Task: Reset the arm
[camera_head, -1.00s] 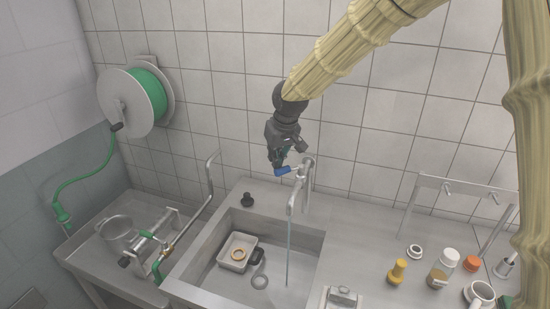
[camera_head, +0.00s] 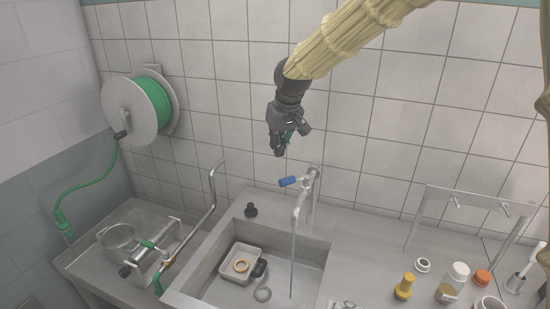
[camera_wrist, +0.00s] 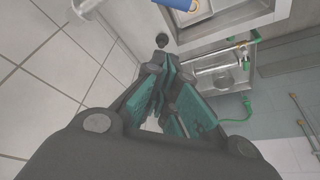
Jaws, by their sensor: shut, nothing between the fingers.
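My gripper (camera_head: 279,151) hangs fingers down in front of the tiled wall, above and a little left of the tap. It is shut and empty, and clear of everything around it. In the wrist view its green-padded fingers (camera_wrist: 172,100) come together at the tips. The tap (camera_head: 304,192) has a blue lever (camera_head: 288,182), and a thin stream of water runs from its spout into the sink (camera_head: 205,272). The blue lever also shows at the top of the wrist view (camera_wrist: 180,4).
A white tray (camera_head: 227,273) with a tan ring sits in the sink. A black stopper (camera_head: 251,210) stands on the sink's rear edge. A hose reel (camera_head: 130,108) hangs at left. Bottles (camera_head: 405,287) and a metal rack (camera_head: 470,196) stand on the right counter. The air around my gripper is free.

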